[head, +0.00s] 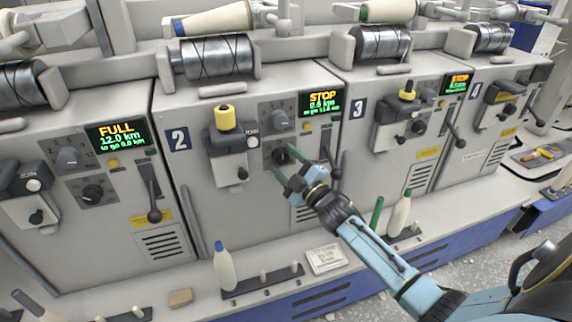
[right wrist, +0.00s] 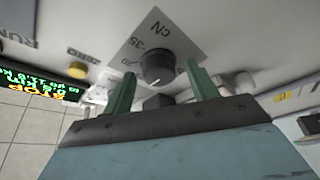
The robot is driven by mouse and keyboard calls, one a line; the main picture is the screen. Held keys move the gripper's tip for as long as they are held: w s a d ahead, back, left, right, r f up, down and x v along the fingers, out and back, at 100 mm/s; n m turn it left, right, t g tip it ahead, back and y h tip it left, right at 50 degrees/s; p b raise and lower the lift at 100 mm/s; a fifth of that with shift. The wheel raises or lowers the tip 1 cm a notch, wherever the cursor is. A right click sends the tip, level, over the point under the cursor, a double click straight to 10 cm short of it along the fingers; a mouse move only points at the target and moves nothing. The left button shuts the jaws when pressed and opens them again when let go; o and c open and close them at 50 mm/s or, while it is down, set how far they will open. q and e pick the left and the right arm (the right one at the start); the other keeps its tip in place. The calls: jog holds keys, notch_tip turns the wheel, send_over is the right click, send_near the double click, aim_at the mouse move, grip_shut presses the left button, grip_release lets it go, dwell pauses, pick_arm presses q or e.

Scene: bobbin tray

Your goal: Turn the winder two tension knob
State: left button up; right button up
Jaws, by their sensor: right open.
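Winder two (head: 254,91) carries a "2" label and a screen (head: 322,103) reading STOP. My right gripper (head: 299,162) is open with green fingers in front of the lower knob. In the right wrist view, a round dark knob (right wrist: 157,67) with cN markings sits ahead of the open gripper (right wrist: 160,92), between the lines of its fingers. A dark block (right wrist: 158,102) lies nearer, between the fingers; I cannot tell what it is. Contact with the knob is not visible.
A dark lever (head: 333,172) stands just right of the gripper. Below, a shelf holds a white cone with a blue tip (head: 223,268), pegs and a card (head: 326,259). Winder three (head: 359,108) stands to the right.

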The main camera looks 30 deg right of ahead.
jog(key=shift+c, duration=0.5)
jog(key=c, duration=0.9)
